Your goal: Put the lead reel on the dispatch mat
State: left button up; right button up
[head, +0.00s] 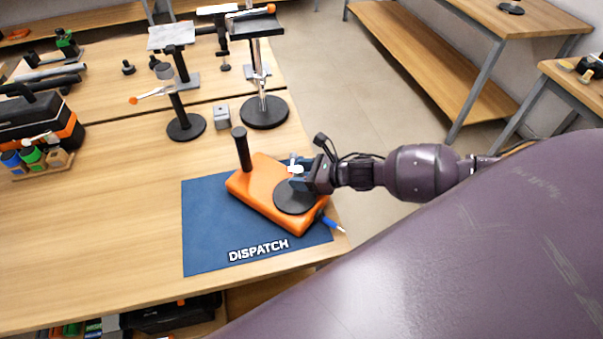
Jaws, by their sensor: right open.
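The orange piece (260,190), which I take to be the lead reel, has a slab-like body, an upright black post at its left end and a black disc towards its right end. It lies on the blue dispatch mat (208,238), turned at an angle, with its right end near or over the mat's right edge. My right gripper (297,172) comes in from the right and is open over the disc, with a small white part at its fingertips. Contact with the piece cannot be told. My left gripper is not in view.
A blue pen-like item (332,224) lies at the piece's right end near the table edge. Black-based stands (186,127) and a small grey block (222,116) stand behind. A black-and-orange toolbox (35,125) is at the left. The wooden table (110,225) is bare left of the mat.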

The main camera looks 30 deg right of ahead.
jog(key=b+v, duration=0.1)
jog(key=v, duration=1.1)
jog(key=shift+d+r, duration=0.1)
